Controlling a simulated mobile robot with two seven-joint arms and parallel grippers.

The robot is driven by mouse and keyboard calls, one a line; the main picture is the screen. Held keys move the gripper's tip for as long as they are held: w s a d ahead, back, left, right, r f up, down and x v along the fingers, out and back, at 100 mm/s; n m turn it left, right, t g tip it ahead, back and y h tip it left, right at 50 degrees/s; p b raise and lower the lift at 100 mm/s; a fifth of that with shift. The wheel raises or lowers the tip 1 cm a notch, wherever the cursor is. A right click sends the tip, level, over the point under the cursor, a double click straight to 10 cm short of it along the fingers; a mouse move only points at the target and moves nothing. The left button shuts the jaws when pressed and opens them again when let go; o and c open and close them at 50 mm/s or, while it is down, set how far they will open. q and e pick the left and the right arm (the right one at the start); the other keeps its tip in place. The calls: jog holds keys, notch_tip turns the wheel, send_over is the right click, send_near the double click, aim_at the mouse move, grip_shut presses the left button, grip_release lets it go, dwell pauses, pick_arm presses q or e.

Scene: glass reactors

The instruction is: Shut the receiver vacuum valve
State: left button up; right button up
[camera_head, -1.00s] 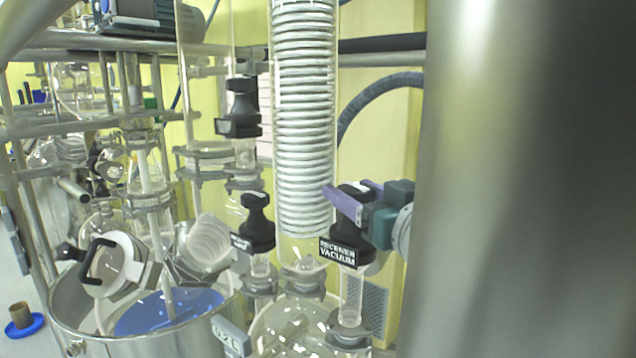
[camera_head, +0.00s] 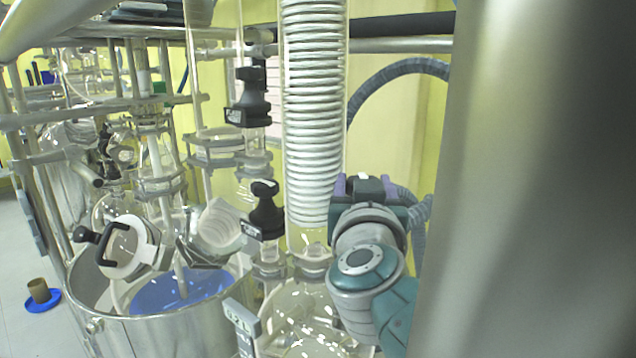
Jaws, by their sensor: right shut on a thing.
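The receiver vacuum valve shows only as the top of its black knob (camera_head: 366,184), just right of the glass coil condenser. Its label and the glass below it are hidden behind my right wrist. My right gripper (camera_head: 364,186) has its purple fingers on either side of the knob and is shut on it. My teal and grey wrist stands in front, towards the camera. My left gripper is not in view.
The coil condenser (camera_head: 313,110) is close on the left of my right gripper. Two other black-knobbed valves (camera_head: 266,212) (camera_head: 250,98) stand further left. A grey hose (camera_head: 395,72) curves behind. A steel vessel (camera_head: 165,330) is at lower left.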

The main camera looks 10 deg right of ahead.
jog(key=shift+f, duration=0.15)
dwell(0.3)
jog(key=o, duration=1.4)
